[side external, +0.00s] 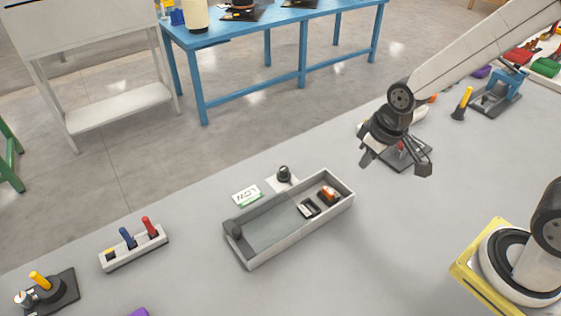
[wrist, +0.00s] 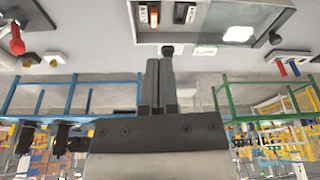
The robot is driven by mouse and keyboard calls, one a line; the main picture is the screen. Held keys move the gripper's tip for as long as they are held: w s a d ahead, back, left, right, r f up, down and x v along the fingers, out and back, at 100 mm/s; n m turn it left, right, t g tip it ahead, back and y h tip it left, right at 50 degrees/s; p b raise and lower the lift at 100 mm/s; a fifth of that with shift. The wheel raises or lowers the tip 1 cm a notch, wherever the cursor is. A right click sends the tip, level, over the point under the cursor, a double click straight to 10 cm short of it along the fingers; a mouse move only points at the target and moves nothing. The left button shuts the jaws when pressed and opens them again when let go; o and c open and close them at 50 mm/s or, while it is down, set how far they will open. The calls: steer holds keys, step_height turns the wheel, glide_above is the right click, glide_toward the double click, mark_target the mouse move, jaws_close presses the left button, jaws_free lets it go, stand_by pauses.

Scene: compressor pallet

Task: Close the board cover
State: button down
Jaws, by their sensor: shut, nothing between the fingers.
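The board is a long pale box (side external: 296,249) on the grey table. A glassy grey cover panel (side external: 266,226) spans its left and middle part, with a dark knob (side external: 236,229) at the left end. A black switch (side external: 309,208) and an orange switch (side external: 328,193) show at the right end, outside the panel. In the wrist view the cover (wrist: 215,16) is at the top, with a bright reflection. My gripper (side external: 396,163) is above the table, to the right of and apart from the box. In the wrist view my gripper (wrist: 158,68) has its fingers together and empty.
A black knob (side external: 284,172) on a white plate and a white label card (side external: 246,195) sit behind the box. A block with coloured pegs (side external: 134,248) is to the left. A fixture with a red part (side external: 405,153) stands beneath my gripper. Table in front of the box is clear.

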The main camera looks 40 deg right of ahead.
steer(key=w+a+f+n+y, duration=0.1)
steer(key=w+a+n, duration=0.2)
steer(key=a, duration=0.6)
steer(key=w+a+f+n+y, duration=0.1)
steer(key=w+a+n, duration=0.3)
steer(key=a, duration=0.6)
steer(key=w+a+f+n+g+y, duration=0.1)
steer(key=w+a+n, duration=0.2)
steer(key=a, duration=0.7)
steer(key=shift+w+f+n, duration=0.25)
steer(key=shift+w+n, duration=0.15)
steer(key=shift+w, duration=0.1)
steer(key=shift+a+f, duration=0.1)
steer(key=shift+x, duration=5)
steer(key=shift+s+d, duration=0.45)
steer(key=shift+d, duration=0.45)
steer(key=shift+s+d, duration=0.45)
steer(key=shift+d, duration=0.45)
steer(key=shift+d, duration=0.1)
